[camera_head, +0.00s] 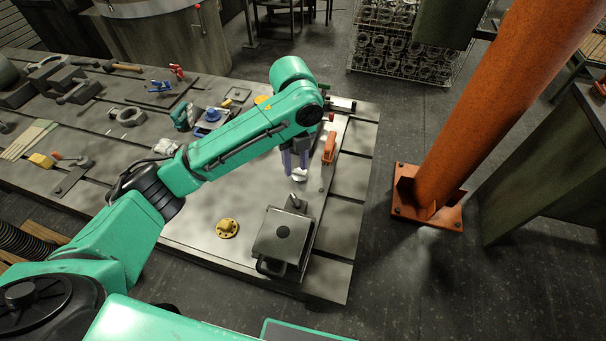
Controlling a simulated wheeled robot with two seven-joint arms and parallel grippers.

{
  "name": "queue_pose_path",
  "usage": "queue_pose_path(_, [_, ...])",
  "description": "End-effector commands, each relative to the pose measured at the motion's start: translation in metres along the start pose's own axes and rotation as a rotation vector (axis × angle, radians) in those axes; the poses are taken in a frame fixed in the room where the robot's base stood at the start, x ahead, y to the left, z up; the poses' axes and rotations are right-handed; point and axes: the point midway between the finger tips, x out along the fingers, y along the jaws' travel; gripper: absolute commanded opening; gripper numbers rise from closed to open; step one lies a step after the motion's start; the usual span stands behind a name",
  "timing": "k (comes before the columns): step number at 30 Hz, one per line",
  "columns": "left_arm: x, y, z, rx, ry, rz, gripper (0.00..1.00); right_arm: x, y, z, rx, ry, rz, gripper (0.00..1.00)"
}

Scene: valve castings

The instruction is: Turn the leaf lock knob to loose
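My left gripper (296,167) points down over the right part of the metal table (190,222). Its two fingers stand apart, with a small pale thing (299,175) at their tips. I cannot tell whether they touch or grip it. I cannot make out for certain which part is the leaf lock knob, or its setting. A short grey post with a knob (296,201) stands just in front of the fingers, at the back of a grey square block (285,243). An orange handle (329,147) stands right of the gripper. My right gripper is not in view.
A yellow flanged part (227,228) lies left of the block. Blue clamps, a hammer (122,67) and castings lie at the table's left and back. An orange column (481,120) stands on the floor to the right. A wire crate of castings (398,45) is behind.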

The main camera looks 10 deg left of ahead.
Motion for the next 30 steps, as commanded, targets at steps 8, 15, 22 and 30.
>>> queue_pose_path(8, [0.030,0.002,-0.001,0.002,0.003,0.006,0.35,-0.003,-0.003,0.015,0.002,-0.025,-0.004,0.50])
queue_pose_path(15, [0.095,0.002,-0.001,0.000,0.002,0.006,0.35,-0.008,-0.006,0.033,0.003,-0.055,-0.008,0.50])
queue_pose_path(22, [0.138,0.001,0.000,0.001,-0.001,0.002,0.35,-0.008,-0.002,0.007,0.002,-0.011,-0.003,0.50])
queue_pose_path(30, [0.146,0.001,0.000,0.003,-0.001,0.000,0.35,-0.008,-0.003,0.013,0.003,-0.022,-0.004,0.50])
